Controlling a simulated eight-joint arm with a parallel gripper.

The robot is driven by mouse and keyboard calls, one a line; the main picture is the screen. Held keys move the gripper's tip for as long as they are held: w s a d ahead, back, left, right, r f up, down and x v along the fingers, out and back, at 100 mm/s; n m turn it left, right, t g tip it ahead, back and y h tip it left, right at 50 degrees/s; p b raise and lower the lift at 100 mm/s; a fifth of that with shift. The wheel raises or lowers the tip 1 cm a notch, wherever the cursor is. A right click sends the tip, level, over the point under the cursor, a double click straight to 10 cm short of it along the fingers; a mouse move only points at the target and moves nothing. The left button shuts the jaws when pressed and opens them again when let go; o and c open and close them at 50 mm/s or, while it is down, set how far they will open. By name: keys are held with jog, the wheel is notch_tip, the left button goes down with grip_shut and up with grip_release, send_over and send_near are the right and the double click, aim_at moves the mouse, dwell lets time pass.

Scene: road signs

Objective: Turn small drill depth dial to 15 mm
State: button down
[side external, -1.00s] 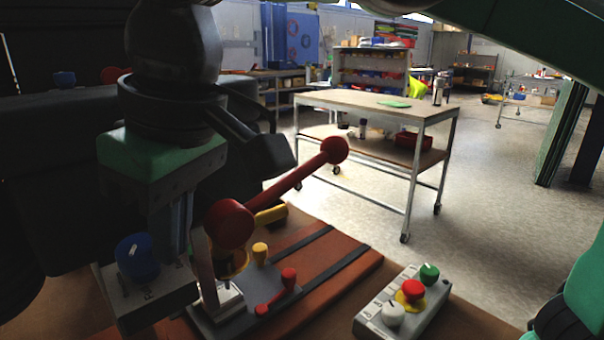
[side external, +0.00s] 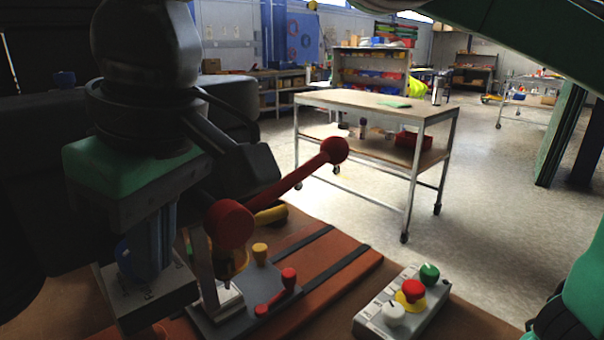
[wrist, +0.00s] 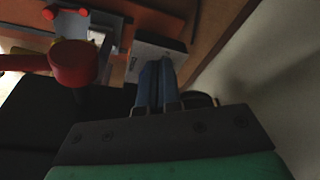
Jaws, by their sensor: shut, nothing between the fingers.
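In the wrist view my gripper (wrist: 158,66) reaches over the grey box (wrist: 150,45), and the dial is hidden. The dial's pointer and setting cannot be read.
A red-knobbed drill lever (side external: 290,190) rises just right of my gripper. The drill base (side external: 245,295) carries yellow and red clamp parts. A control box (side external: 400,305) with red, green and white controls stands at right on the brown bench.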

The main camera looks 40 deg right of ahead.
jog(key=shift+s, duration=0.35)
jog(key=w+v, duration=0.1)
jog(key=v, duration=0.4)
jog(key=shift+a+r, duration=0.25)
jog(key=shift+r, duration=0.3)
jog(key=shift+w+d+f, duration=0.15)
jog(key=shift+d+f, duration=0.1)
jog(key=shift+f, duration=0.75)
jog(key=shift+w+d+f, duration=0.2)
jog(key=shift+d+f, duration=0.1)
jog(key=shift+f, duration=0.7)
jog(key=shift+w+d+f, duration=0.15)
jog(key=shift+d+f, duration=0.1)
jog(key=shift+f, duration=0.75)
jog(key=shift+w+a, duration=0.2)
jog(key=shift+w, duration=0.05)
